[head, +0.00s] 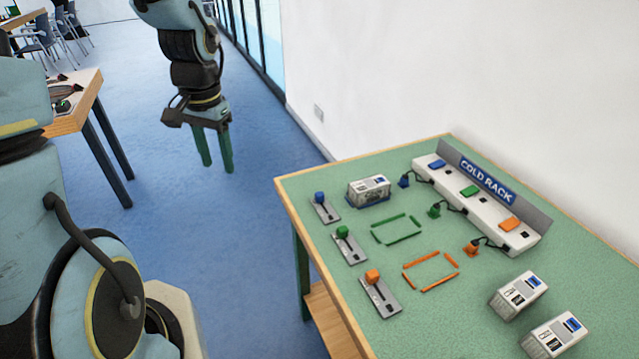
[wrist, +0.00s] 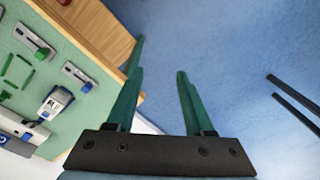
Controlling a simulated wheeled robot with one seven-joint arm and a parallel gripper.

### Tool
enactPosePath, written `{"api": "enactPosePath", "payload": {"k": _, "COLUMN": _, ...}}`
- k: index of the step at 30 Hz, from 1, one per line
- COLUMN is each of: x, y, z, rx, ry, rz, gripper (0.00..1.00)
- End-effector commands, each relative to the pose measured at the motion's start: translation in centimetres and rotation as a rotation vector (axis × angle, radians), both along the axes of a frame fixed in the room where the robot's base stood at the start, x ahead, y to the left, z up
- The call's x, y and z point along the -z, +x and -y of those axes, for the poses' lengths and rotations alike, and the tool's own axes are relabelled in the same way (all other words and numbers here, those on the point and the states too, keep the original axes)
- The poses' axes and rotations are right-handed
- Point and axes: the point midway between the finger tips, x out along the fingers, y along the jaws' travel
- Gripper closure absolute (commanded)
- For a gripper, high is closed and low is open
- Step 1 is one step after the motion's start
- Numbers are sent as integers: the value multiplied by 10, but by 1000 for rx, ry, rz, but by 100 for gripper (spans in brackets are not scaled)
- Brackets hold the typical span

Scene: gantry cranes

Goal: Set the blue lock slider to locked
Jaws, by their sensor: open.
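The blue lock slider is a grey plate (head: 328,212) with a blue knob (head: 319,197), near the left edge of the green-topped table in the head view. The knob stands at the plate's far, upper-left end. In the wrist view the blue slider plate (wrist: 76,73) shows at the left, with its blue knob at the lower-right end. My gripper (head: 217,168) is open and empty, hanging over the floor left of the table, fingers down. In the wrist view (wrist: 160,75) its two green fingers are apart, and the slider lies well outside them.
A green-knob slider (head: 350,249) and an orange-knob slider (head: 382,298) follow along the same edge. A box (head: 369,189) stands right beside the blue slider. The cold rack (head: 486,212) with plugs is behind; two boxes (head: 518,295) (head: 553,337) stand at right. A wall bounds the back.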

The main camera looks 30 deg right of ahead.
Motion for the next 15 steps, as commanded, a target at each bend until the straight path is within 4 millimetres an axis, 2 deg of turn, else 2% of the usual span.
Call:
{"api": "enactPosePath", "payload": {"k": 1, "x": 0, "y": -1, "z": 41, "rx": 159, "ry": 8, "rz": -19, "gripper": 48}}
{"api": "enactPosePath", "payload": {"k": 3, "x": 5, "y": -7, "z": 89, "rx": 352, "ry": 17, "rz": -35, "gripper": 48}}
{"api": "enactPosePath", "payload": {"k": 6, "x": 13, "y": -22, "z": 145, "rx": 572, "ry": 21, "rz": -50, "gripper": 48}}
{"api": "enactPosePath", "payload": {"k": 10, "x": 19, "y": -39, "z": 190, "rx": 745, "ry": 18, "rz": -58, "gripper": 48}}
{"api": "enactPosePath", "payload": {"k": 12, "x": 21, "y": -44, "z": 201, "rx": 789, "ry": 17, "rz": -61, "gripper": 48}}
{"api": "enactPosePath", "payload": {"k": 15, "x": 28, "y": -46, "z": 206, "rx": 810, "ry": 17, "rz": -63, "gripper": 48}}
